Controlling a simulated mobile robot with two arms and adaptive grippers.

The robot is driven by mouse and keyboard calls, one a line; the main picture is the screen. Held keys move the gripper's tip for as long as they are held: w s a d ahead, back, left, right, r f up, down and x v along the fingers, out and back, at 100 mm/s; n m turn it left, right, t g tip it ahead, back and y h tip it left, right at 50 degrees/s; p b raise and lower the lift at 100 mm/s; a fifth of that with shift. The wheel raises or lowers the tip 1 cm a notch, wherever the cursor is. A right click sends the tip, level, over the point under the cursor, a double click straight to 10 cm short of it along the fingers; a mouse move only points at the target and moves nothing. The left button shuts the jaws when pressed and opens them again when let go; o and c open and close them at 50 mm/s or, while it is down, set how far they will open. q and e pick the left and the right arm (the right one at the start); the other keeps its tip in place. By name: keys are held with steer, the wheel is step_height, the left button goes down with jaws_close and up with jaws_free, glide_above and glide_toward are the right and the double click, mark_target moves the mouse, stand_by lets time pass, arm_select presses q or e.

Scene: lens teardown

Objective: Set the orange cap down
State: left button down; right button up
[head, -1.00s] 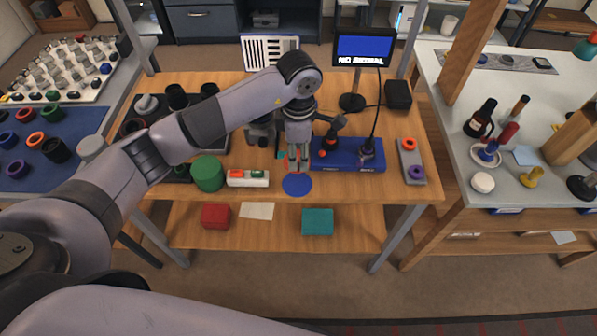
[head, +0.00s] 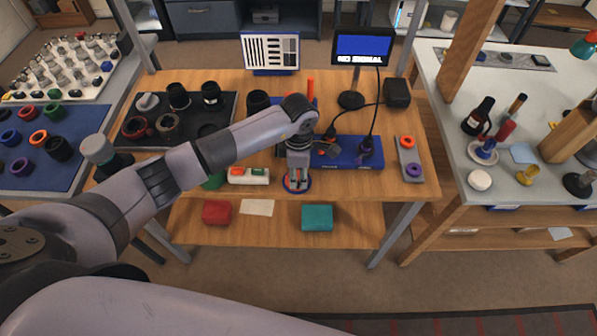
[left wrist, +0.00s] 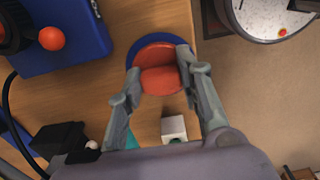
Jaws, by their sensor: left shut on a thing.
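The orange cap (left wrist: 160,68) is a round orange-red disc with a raised middle, seen in the left wrist view between my left fingertips. Below it is the blue round mat (left wrist: 133,52) on the wooden table; the cap lies within its outline in this view. I cannot tell whether the cap touches the mat. My left gripper (left wrist: 158,80) is shut on the cap. In the head view my left gripper (head: 297,186) is over the blue mat (head: 286,186) near the table's front edge, and hides most of the cap. My right gripper is not in view.
A grey strip with two rings (head: 409,158) lies at the right. The front table edge is close.

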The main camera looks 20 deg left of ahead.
mark_target(298, 175)
arm_select(q)
steer(key=c, duration=1.6)
jaws_free()
steer(key=shift+f, duration=0.15)
steer(key=o, duration=0.5)
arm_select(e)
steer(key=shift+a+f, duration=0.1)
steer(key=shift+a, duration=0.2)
arm_select(q)
steer(key=shift+r+p, duration=0.3)
steer(key=shift+r, duration=0.05)
steer(key=shift+w+r+b, duration=0.1)
steer(key=shift+r+b, duration=1.6)
steer(key=shift+r, duration=4.2)
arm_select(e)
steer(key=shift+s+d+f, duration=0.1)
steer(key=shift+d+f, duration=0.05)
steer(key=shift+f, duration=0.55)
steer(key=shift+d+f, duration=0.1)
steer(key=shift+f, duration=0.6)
